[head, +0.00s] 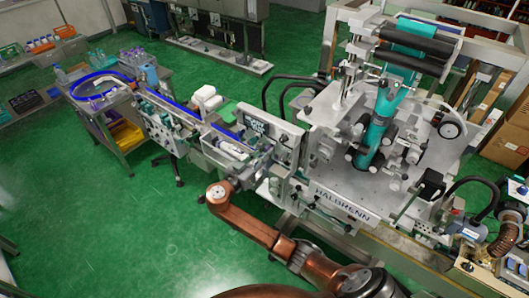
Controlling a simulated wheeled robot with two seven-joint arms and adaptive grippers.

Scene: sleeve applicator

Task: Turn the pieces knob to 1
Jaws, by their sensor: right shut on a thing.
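My right arm comes up from the bottom, and its right gripper (264,162) is at the front of the sleeve applicator's control panel (281,135). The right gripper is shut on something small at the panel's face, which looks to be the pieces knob. The knob is hidden by the fingers and wrist, so its setting cannot be read. My left gripper is not in view.
The applicator's main plate (365,185), with a teal sleeve column (375,135) and rollers, stands right of the panel. A narrow conveyor (185,107) runs left to a steel cart (105,112). Green floor (90,215) is open at lower left.

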